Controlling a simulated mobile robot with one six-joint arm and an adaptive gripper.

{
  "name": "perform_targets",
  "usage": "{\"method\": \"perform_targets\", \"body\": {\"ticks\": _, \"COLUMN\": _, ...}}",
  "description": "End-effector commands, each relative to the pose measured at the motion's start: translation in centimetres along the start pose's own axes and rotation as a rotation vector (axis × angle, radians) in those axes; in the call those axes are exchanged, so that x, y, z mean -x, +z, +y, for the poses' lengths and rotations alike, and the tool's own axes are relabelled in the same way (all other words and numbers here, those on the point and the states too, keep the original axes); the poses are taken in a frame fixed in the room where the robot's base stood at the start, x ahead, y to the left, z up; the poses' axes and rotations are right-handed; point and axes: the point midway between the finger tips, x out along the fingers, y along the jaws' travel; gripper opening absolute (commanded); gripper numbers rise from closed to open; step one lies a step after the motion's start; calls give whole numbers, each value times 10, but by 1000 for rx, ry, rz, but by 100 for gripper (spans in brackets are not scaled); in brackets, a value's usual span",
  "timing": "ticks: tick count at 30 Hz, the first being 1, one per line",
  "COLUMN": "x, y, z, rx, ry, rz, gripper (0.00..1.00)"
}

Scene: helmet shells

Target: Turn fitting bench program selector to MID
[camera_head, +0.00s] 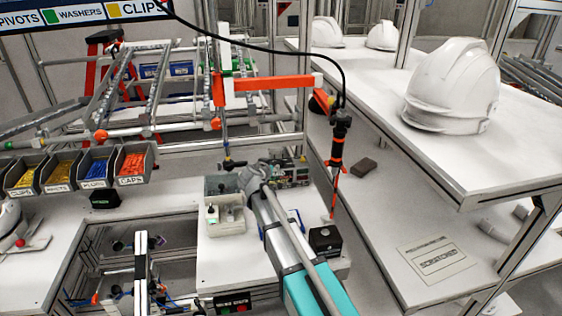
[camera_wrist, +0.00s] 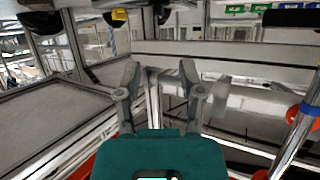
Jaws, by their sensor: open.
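My gripper (camera_wrist: 159,82) is open in the wrist view, with its two grey fingers spread and nothing between them. Beyond the fingers are a metal rail and a pale panel. In the head view my arm reaches over the white bench (camera_head: 225,258), and its far end is too small to read. A small black box (camera_head: 325,240) with a dark round top, possibly the program selector, sits at the bench's right, beside my arm and apart from it. Its markings and setting are too small to read. I cannot make out a selector in the wrist view.
A black panel with red and green buttons (camera_head: 233,302) is on the bench front. A grey box (camera_head: 225,218) with small parts stands left of my arm. A hanging screwdriver (camera_head: 338,150) is at the right. Parts bins (camera_head: 133,163) are left; a white helmet (camera_head: 452,85) is on the right shelf.

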Motion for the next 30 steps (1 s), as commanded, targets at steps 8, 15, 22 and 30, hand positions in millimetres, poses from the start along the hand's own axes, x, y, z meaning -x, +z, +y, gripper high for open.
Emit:
{"method": "perform_targets", "body": {"ticks": 8, "x": -1, "y": 0, "z": 1, "rx": 1, "ry": 1, "rz": 0, "gripper": 50}}
{"method": "perform_targets", "body": {"ticks": 15, "x": -10, "y": 0, "z": 0, "rx": 2, "ry": 2, "rz": 0, "gripper": 50}}
{"method": "perform_targets", "body": {"ticks": 22, "x": -36, "y": 1, "z": 0, "rx": 1, "ry": 3, "rz": 0, "gripper": 50}}
{"method": "perform_targets", "body": {"ticks": 30, "x": -77, "y": 2, "z": 0, "rx": 1, "ry": 3, "rz": 0, "gripper": 50}}
